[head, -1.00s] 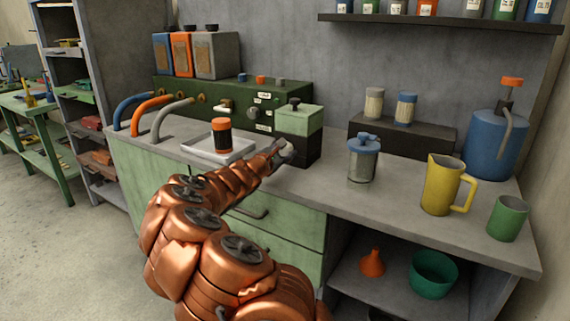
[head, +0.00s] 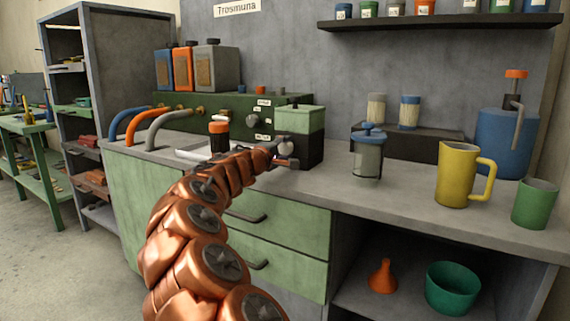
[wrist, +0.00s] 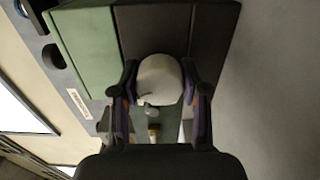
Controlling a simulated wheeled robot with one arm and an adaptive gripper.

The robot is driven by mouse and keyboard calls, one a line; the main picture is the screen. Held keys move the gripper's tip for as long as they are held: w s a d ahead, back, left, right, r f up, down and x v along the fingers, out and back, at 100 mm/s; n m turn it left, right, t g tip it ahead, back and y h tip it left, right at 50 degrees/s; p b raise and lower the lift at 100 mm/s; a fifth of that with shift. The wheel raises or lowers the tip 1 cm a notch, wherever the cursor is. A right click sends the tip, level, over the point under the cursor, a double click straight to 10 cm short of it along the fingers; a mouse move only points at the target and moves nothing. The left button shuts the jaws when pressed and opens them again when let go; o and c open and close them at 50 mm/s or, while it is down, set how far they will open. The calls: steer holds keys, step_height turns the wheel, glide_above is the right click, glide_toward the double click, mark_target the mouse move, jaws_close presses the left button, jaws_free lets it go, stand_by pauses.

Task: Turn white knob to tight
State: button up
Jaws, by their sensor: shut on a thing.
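The white knob (wrist: 160,80) is a pale rounded knob at the front face of a box with a dark body (head: 312,149) and a light green top (head: 299,120). In the wrist view my gripper (wrist: 161,88) has one finger on each side of the knob and is shut on it. In the head view the knob (head: 286,148) is a small pale spot beside my gripper (head: 284,161), partly hidden by it. Any tight mark cannot be made out.
Hoses (head: 165,125) lie further left. A lidded glass jar (head: 368,155) and yellow jug (head: 457,175) stand right. Bare counter (head: 410,186) lies in front of them.

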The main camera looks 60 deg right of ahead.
steer(key=m+b, duration=0.2)
steer(key=b, duration=0.1)
steer(key=shift+f, duration=0.35)
steer(key=m+b, duration=0.2)
steer(key=shift+r+b, duration=0.2)
steer(key=shift+b, duration=0.15)
steer(key=shift+r+m, duration=0.1)
steer(key=shift+m, duration=0.3)
steer(key=o, duration=1.1)
steer(key=shift+o, duration=0.2)
steer(key=a, duration=1.2)
steer(key=shift+s, duration=0.3)
